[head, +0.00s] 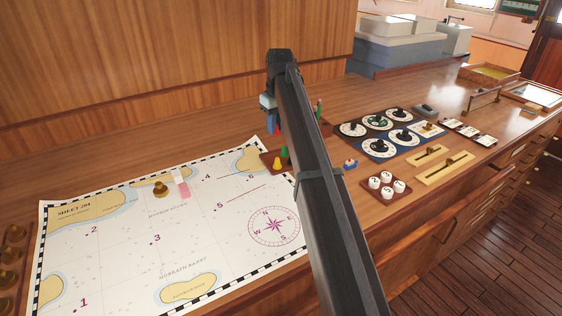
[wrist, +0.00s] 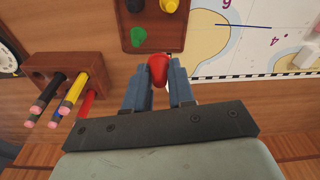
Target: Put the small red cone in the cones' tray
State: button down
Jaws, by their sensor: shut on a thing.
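The small red cone (wrist: 158,70) is between the two blue fingers of my gripper (wrist: 157,75) in the wrist view. The gripper is shut on it. The cones' tray (wrist: 167,37) is a brown tray just ahead of the fingertips, holding a black cone (wrist: 135,5), a yellow cone (wrist: 169,5) and a green cone (wrist: 138,37). The tray also shows in the head view (head: 268,160), left of my arm and partly hidden by it. There, my gripper (head: 272,126) is behind the tray and appears above the counter.
A wooden pencil holder (wrist: 60,66) with several pencils stands left of the gripper in the wrist view. A chart (head: 120,250) covers the left of the counter, with a brass piece (head: 161,188) on it. Dials (head: 379,149) and white pieces (head: 387,191) lie right of my arm.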

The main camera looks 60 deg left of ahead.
aim_at(270, 158)
jog(key=f, duration=0.3)
jog(key=s+f, duration=0.1)
jog(key=f, duration=0.2)
jog(key=a+f, duration=0.1)
jog(key=f, duration=0.2)
jog(key=shift+s+f, duration=0.25)
jog(key=shift+f, duration=0.05)
jog(key=shift+d+f, duration=0.1)
jog(key=shift+f, duration=0.05)
jog(key=c, duration=1)
grip_release()
jog(key=shift+o, duration=0.2)
notch_tip(270, 158, up, 12)
jog(key=d, duration=0.1)
jog(key=shift+d, duration=0.2)
jog(key=shift+w, duration=0.1)
